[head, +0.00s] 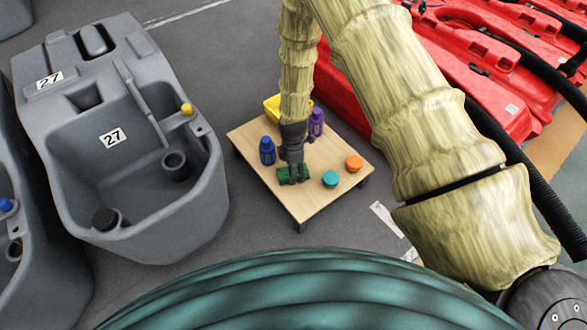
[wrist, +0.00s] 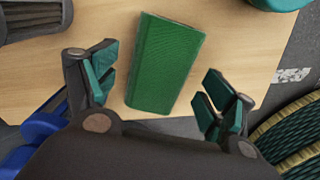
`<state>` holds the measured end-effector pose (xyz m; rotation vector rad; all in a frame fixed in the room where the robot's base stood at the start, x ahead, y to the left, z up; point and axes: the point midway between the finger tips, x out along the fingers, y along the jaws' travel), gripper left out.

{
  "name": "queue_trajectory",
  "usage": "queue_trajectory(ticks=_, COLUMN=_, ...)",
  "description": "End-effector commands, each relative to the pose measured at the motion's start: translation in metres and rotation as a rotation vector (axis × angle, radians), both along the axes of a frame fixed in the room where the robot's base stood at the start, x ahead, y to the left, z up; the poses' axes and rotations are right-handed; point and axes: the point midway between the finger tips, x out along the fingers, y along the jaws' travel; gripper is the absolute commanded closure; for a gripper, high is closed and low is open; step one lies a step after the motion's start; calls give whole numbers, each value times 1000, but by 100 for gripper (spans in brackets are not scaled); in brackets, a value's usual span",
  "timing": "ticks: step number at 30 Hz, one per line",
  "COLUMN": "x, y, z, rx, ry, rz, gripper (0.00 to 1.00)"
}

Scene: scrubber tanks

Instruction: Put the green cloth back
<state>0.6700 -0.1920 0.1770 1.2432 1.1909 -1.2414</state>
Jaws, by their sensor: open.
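The green cloth (wrist: 164,64) is a folded block lying on the low wooden table, in the wrist view between my two fingers. In the head view the cloth (head: 284,176) shows under my gripper (head: 292,168), which partly covers it. My gripper (wrist: 157,82) is open, with a finger on each side of the cloth and a visible gap on both sides. The fingers do not touch the cloth in the wrist view. How high they are above the table top is hard to tell.
The wooden table (head: 308,209) also holds a blue bottle (head: 267,151), a purple bottle (head: 317,121), a yellow container (head: 271,106), a teal round piece (head: 330,179) and an orange round piece (head: 354,162). Grey tanks (head: 150,225) stand left, red tanks (head: 345,95) behind right.

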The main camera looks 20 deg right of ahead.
Motion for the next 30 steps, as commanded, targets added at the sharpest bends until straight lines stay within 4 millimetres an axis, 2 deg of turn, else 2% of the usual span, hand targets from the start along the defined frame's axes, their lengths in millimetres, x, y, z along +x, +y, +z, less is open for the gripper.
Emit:
queue_trajectory(ticks=1, x=1, y=0, z=11, rx=0, ry=-2, rz=1, gripper=17)
queue_trajectory(ticks=9, x=1, y=0, z=60, rx=1, ry=-2, rz=-1, gripper=17)
queue_trajectory(ticks=16, x=0, y=0, z=95, rx=0, ry=0, rz=0, gripper=17)
queue_trajectory(ticks=24, x=0, y=0, z=111, rx=0, ry=0, rz=-1, gripper=17)
queue_trajectory(ticks=30, x=-7, y=-1, z=107, rx=1, ry=3, rz=-23, gripper=17)
